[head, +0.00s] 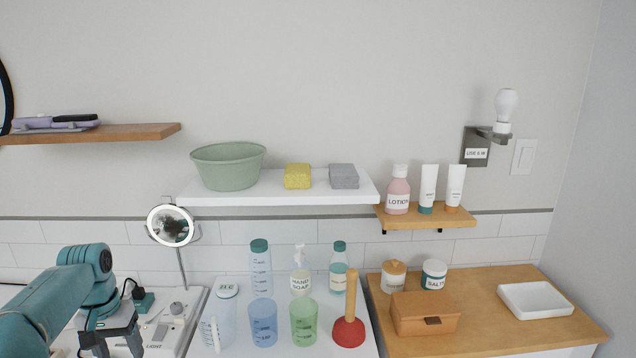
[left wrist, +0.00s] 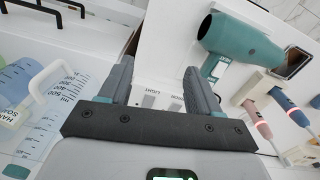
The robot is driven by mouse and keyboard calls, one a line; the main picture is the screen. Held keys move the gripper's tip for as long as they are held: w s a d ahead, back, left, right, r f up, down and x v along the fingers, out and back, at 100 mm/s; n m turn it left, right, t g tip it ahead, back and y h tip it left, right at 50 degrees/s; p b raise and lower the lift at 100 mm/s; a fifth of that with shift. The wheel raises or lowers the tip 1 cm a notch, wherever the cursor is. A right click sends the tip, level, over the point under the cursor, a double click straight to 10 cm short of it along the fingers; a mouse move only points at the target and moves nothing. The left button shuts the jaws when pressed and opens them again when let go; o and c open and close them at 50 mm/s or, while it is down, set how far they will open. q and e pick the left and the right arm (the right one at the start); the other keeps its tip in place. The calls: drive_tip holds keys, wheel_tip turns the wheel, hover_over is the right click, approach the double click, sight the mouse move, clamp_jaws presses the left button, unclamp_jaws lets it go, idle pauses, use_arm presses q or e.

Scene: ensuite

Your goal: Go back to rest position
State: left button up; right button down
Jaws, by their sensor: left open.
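My left gripper (head: 112,340) is at the lower left of the head view, over the white counter area beside the round mirror's base. In the left wrist view the left gripper (left wrist: 160,85) has its two dark fingers spread apart with nothing between them. Behind the fingers is a white panel (left wrist: 158,98) with switches and the printed word LIGHT. The fingers look apart from the teal hair dryer (left wrist: 240,45). My right gripper is in neither view.
Clear measuring jug (head: 218,322), blue cup (head: 263,325), green cup (head: 304,322) and red plunger (head: 348,331) stand right of my left gripper. A round mirror (head: 170,226) rises behind it. A wooden shelf (head: 140,132) is above. A wooden box (head: 425,314) sits farther right.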

use_arm(q)
drive_tip(key=s+d+f+m+h, duration=0.1)
drive_tip(key=s+d+f, duration=0.1)
drive_tip(key=d+f, duration=0.85)
drive_tip(key=s+d+f+m+h, duration=0.1)
drive_tip(key=s+d+f+h, duration=0.1)
drive_tip(key=d+f, duration=0.85)
drive_tip(key=s+d+f, duration=0.3)
drive_tip(key=s, duration=0.4)
drive_tip(key=s+d+f, duration=0.3)
drive_tip(key=s, duration=0.4)
drive_tip(key=s+d+f+n, duration=0.1)
drive_tip(key=s+d+f, duration=0.2)
drive_tip(key=s, duration=0.4)
drive_tip(key=shift+d+f+h, duration=0.4)
drive_tip(key=shift+d, duration=0.1)
drive_tip(key=c, duration=0.4)
drive_tip(key=shift+s+a, duration=0.1)
drive_tip(key=shift+a, duration=0.05)
